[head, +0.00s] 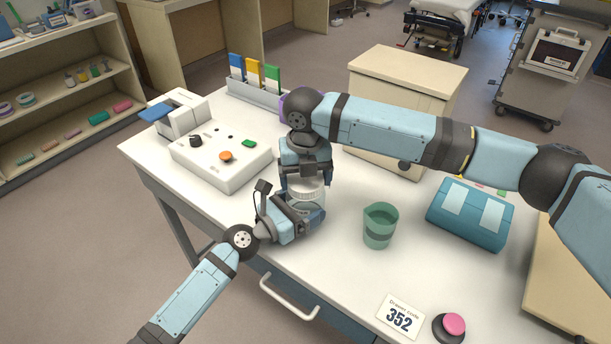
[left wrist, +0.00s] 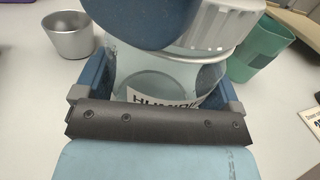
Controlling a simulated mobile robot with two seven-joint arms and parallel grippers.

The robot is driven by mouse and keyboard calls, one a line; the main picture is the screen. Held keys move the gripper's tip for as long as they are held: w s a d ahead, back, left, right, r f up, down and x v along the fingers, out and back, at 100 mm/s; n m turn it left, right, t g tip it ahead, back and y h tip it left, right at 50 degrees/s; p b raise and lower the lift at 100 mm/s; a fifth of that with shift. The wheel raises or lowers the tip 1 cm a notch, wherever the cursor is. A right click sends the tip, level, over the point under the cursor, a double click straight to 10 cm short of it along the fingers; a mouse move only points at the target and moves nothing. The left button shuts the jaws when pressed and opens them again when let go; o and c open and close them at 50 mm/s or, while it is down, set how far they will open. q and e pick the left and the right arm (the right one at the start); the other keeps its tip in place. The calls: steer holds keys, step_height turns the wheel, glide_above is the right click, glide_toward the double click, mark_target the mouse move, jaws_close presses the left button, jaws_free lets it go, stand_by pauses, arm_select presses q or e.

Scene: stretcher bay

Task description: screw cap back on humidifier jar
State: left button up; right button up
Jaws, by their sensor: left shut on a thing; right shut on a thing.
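The clear humidifier jar (head: 308,206) stands near the table's front edge, mostly hidden by my grippers. Its partly covered label shows in the left wrist view (left wrist: 155,98). My left gripper (head: 300,214) is shut around the jar's body from the front; its fingers lie on both sides of the jar. The white ribbed cap (head: 306,188) is at the jar's mouth, and it also shows in the left wrist view (left wrist: 222,28). My right gripper (head: 304,178) points down from above and is shut on the cap. I cannot tell whether the threads are engaged.
A green cup (head: 380,226) stands right of the jar, with a teal case (head: 470,214) beyond. A control box (head: 220,157) is at the left. A metal cup (left wrist: 70,36) is near the jar. A code card (head: 400,318) and pink button (head: 453,325) lie at the front right.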

steer(key=m, duration=0.7)
arm_select(q)
steer(key=shift+f, duration=0.1)
arm_select(e)
steer(key=m, duration=0.4)
steer(key=shift+f+m, duration=0.1)
steer(key=shift+m, duration=0.3)
steer(key=m, duration=0.4)
arm_select(q)
steer(key=shift+a, duration=0.1)
arm_select(e)
steer(key=m, duration=0.5)
arm_select(q)
steer(key=shift+w, duration=0.1)
arm_select(e)
steer(key=m, duration=0.5)
steer(key=shift+s, duration=0.1)
steer(key=m, duration=1.5)
steer(key=o, duration=0.8)
steer(key=shift+o, duration=0.2)
steer(key=shift+r, duration=2.25)
